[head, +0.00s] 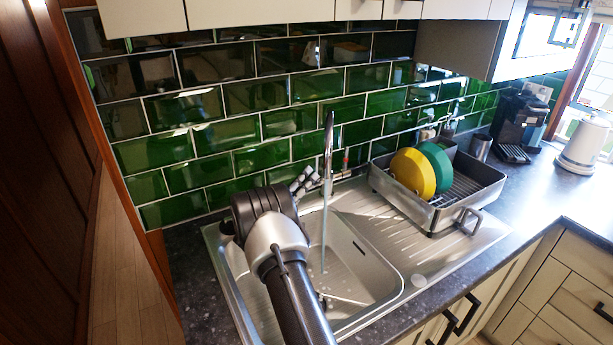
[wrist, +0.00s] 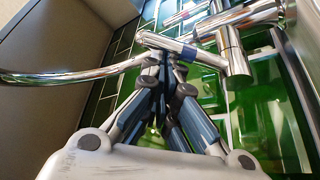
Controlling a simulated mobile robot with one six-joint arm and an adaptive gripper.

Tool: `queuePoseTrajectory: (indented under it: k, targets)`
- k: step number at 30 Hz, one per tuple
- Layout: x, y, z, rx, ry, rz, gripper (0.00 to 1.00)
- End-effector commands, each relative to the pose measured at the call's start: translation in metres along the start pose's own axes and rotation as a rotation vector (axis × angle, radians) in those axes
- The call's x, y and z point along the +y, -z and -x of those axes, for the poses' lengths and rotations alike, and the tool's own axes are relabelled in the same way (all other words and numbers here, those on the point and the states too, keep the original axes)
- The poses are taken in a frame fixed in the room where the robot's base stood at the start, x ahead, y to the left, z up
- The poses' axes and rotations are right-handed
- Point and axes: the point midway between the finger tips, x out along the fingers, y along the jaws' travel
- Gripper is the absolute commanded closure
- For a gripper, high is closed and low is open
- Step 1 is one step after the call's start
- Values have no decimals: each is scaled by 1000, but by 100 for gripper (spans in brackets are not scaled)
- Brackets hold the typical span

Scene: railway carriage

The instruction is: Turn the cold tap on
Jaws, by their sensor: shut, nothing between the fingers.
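The chrome tap (head: 328,150) stands at the back of the steel sink, and a thin pale stream (head: 324,240) that looks like running water falls from its spout into the bowl. In the wrist view a chrome lever (wrist: 158,41) with a blue band crosses in front of my fingertips. My gripper (wrist: 165,64) is shut and empty, its tips at or very near this lever; I cannot tell whether they touch. In the head view my gripper (head: 309,180) is beside the tap, partly hidden by my wrist. A small red-marked part (head: 345,160) shows right of the spout.
The sink (head: 393,285) has a drainer on its right. A grey dish rack (head: 455,212) there holds a yellow plate (head: 413,174) and a green plate (head: 437,166). Green tiles (head: 230,135) rise close behind the tap. A coffee machine (head: 515,125) and white kettle (head: 583,145) stand far right.

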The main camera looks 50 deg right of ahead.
Motion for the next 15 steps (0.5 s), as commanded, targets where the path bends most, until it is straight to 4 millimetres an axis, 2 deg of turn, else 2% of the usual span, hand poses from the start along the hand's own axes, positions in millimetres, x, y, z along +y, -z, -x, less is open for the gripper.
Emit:
queuePoseTrajectory:
  k: [2,11,15]
  targets:
    - [0,-6,3,-2,0,3,100]
    - [0,-6,3,-1,0,2,100]
    - [0,-5,15,0,1,2,100]
